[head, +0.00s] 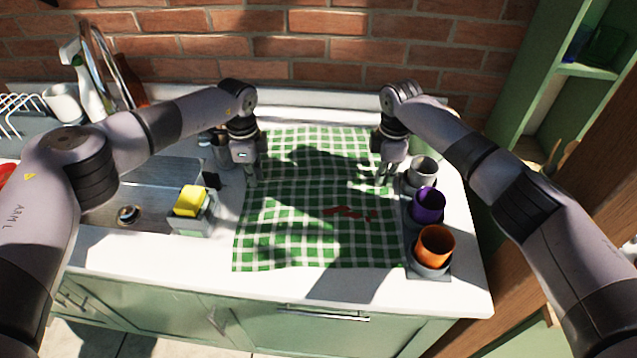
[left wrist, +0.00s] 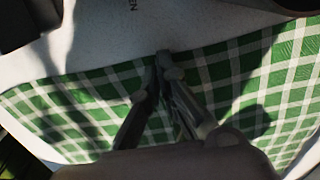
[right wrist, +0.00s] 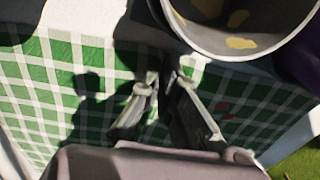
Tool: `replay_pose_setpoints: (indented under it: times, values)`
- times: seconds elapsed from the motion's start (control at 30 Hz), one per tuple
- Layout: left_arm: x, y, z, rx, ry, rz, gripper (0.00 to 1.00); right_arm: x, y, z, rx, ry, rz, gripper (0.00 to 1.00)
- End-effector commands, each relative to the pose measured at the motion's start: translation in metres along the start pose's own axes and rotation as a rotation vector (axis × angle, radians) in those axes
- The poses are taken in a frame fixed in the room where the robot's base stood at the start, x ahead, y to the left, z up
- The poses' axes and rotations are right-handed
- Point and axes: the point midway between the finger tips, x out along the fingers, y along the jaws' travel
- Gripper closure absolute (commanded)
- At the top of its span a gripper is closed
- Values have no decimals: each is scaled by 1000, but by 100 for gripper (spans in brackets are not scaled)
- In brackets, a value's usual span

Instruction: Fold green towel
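The green and white checked towel (head: 310,225) lies spread on the white counter, with a wavy far part and a red pattern near its middle right. My left gripper (head: 251,183) is at the towel's left edge. In the left wrist view its fingertips (left wrist: 164,62) meet at the towel edge and look shut on it. My right gripper (head: 383,182) is at the towel's right edge.
A grey cup (head: 422,171), a purple cup (head: 428,205) and an orange cup (head: 435,246) stand close along the towel's right side. At left are a yellow sponge (head: 191,201) in a holder and the sink (head: 150,195). A brick wall (head: 320,60) is behind.

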Motion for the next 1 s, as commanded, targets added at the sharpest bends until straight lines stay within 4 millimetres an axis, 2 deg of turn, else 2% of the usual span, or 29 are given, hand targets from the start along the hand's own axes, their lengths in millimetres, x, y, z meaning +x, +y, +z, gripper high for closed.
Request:
replay_pose_setpoints:
  times: [0.77,1.0]
  values:
    - [1,0,0,0,-1,1,100,3,-2,1,1,-2,-5,100]
    - [-7,0,0,0,-1,0,100,-5,-1,1,1,-2,-4,100]
